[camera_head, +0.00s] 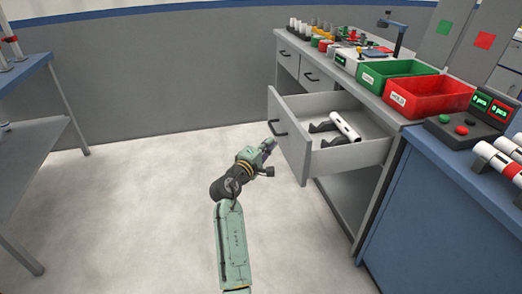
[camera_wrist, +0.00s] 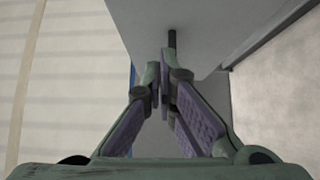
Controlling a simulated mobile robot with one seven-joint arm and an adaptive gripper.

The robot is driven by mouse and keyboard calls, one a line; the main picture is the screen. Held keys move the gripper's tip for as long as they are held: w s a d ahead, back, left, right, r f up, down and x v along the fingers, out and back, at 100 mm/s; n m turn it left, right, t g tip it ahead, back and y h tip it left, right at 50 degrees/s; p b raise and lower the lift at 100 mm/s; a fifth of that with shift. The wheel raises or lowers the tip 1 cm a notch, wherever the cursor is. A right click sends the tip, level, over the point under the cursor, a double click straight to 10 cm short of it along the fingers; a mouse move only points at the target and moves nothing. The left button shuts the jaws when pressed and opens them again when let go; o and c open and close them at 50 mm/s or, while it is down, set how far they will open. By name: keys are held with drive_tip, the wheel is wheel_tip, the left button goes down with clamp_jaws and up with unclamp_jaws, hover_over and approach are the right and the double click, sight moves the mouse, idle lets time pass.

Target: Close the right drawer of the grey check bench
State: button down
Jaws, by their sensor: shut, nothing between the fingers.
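The right drawer (camera_head: 292,146) of the grey check bench (camera_head: 398,122) is pulled far out. Its front panel has a dark bar handle (camera_head: 277,128), and a white pipe (camera_head: 344,126) lies inside on dark supports. My gripper (camera_head: 268,145) is at the outer face of the drawer front, just below and left of the handle. In the wrist view my gripper (camera_wrist: 164,82) has its fingertips together, with nothing visible between them. The grey drawer panel (camera_wrist: 195,25) and a dark bar (camera_wrist: 171,42), likely the handle, are just beyond the tips. I cannot tell whether they touch.
Green (camera_head: 398,72) and red (camera_head: 428,96) bins stand on the bench top. Other drawers (camera_head: 312,77) further along look shut. A blue cabinet (camera_head: 428,215) with a button box (camera_head: 470,122) is at the right. A blue table (camera_head: 32,75) is at the left. The floor between is clear.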

sight(289, 132)
drive_tip(key=shift+w+d+p, duration=0.2)
drive_tip(key=shift+w+d, duration=0.25)
drive_tip(key=shift+d, duration=0.3)
drive_tip(key=shift+w+d+p, duration=0.2)
drive_tip(key=shift+w+d, duration=0.3)
drive_tip(key=shift+d, duration=0.25)
drive_tip(key=shift+w+d+p, duration=0.2)
drive_tip(key=shift+w+d, duration=0.25)
drive_tip(key=shift+d, duration=0.3)
